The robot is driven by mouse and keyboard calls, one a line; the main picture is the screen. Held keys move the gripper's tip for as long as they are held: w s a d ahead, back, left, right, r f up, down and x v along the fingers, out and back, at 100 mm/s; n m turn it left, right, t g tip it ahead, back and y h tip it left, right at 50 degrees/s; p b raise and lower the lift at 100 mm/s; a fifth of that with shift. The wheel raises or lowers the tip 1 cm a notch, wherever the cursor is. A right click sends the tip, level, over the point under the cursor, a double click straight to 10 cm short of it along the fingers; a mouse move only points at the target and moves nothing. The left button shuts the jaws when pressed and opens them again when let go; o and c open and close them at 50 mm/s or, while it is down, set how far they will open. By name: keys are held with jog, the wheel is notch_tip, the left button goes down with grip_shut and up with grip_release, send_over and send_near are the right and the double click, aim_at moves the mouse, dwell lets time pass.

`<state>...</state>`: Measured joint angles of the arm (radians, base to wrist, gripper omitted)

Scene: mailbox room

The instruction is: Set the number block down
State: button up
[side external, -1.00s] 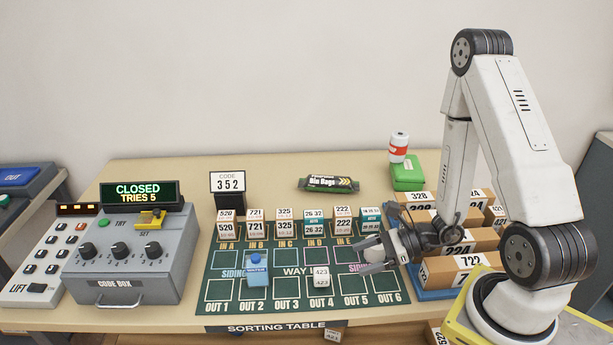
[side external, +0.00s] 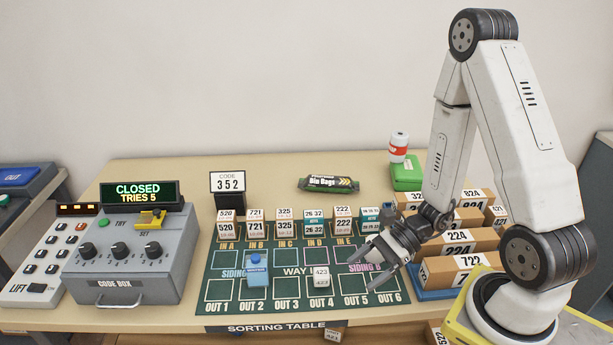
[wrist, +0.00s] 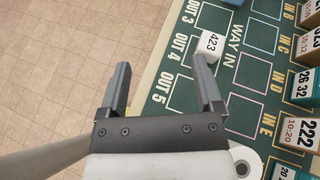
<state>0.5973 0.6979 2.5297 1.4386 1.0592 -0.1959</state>
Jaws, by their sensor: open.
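The white number block marked 423 (side external: 321,277) stands on the green sorting mat (side external: 222,310), around the upper edge of the OUT 4 square. It also shows in the wrist view (wrist: 209,46), beyond my right-hand finger and apart from it. My gripper (side external: 372,268) is open and empty, to the right of the block, over the OUT 5 and siding B area. In the wrist view my two fingers (wrist: 160,85) are spread wide with floor and mat edge between them.
Several number blocks (side external: 285,224) line the IN row at the back of the mat. Brown parcels (side external: 457,243) are stacked right. The OUT 1, OUT 3 and OUT 5 squares look free.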

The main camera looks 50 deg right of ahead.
jog(key=s+r+n+g+h, duration=0.2)
jog(key=s+n+g+h, duration=0.4)
jog(key=n, duration=0.6)
jog(key=w+d+r+n+t+h, duration=0.1)
jog(key=w+r+n+t+h, duration=0.2)
jog(key=w+n, duration=0.6)
notch_tip(320, 180, up, 3)
jog(key=shift+w+d+f+n+t+h, duration=0.15)
jog(key=shift+d+n+t+h, duration=0.15)
jog(key=shift+h, duration=0.9)
